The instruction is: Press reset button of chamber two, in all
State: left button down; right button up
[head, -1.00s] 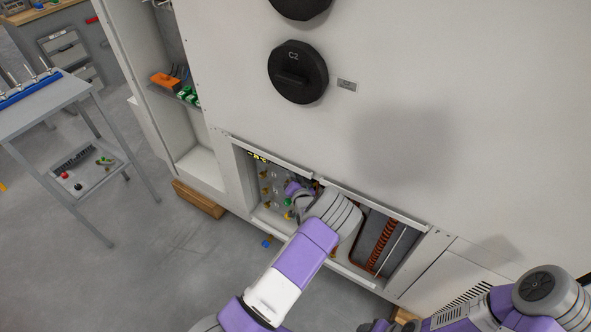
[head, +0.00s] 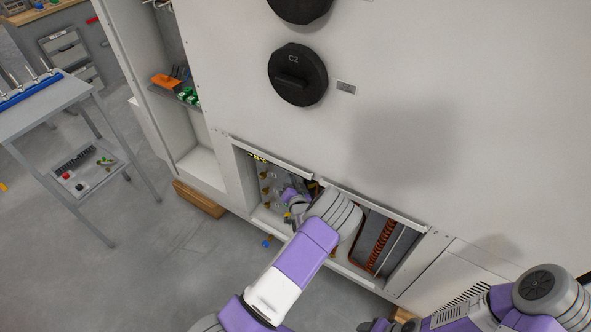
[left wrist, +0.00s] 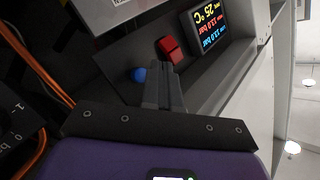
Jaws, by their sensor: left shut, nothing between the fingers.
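My left gripper (head: 288,203) reaches into the left lower opening of the white chamber cabinet, and the wrist partly hides its panel. In the left wrist view the gripper's fingers (left wrist: 165,88) are shut with nothing between them. A round blue button (left wrist: 138,75) sits just left of the fingertips. A red rocker switch (left wrist: 170,48) sits just beyond the tips. Contact with either cannot be told. A small lit display (left wrist: 209,27) shows readings upside down.
The right lower opening holds a copper-coloured coil (head: 384,246). Orange cables (left wrist: 40,70) run at the left of the wrist view.

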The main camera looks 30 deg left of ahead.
pick_arm(q)
jog(key=s+p, duration=0.1)
jog(key=s, duration=0.3)
jog(key=shift+s+a, duration=0.15)
dwell(0.7)
jog(key=s+d+f+n+g+h+p, duration=0.25)
jog(key=s+d+f+g+h, duration=0.4)
jog(key=s+f, duration=0.5)
jog(key=s+d+r+g+h+p, duration=0.1)
jog(key=s+d+r+h, duration=0.3)
jog(key=s+d, duration=0.4)
jog(key=s+d+r+g+h+p, duration=0.2)
jog(key=s+d+r+g+h, duration=0.2)
jog(key=s+d, duration=0.5)
jog(key=shift+d, duration=0.3)
jog(key=shift+w+m+h, duration=0.1)
jog(key=shift+m+h, duration=0.15)
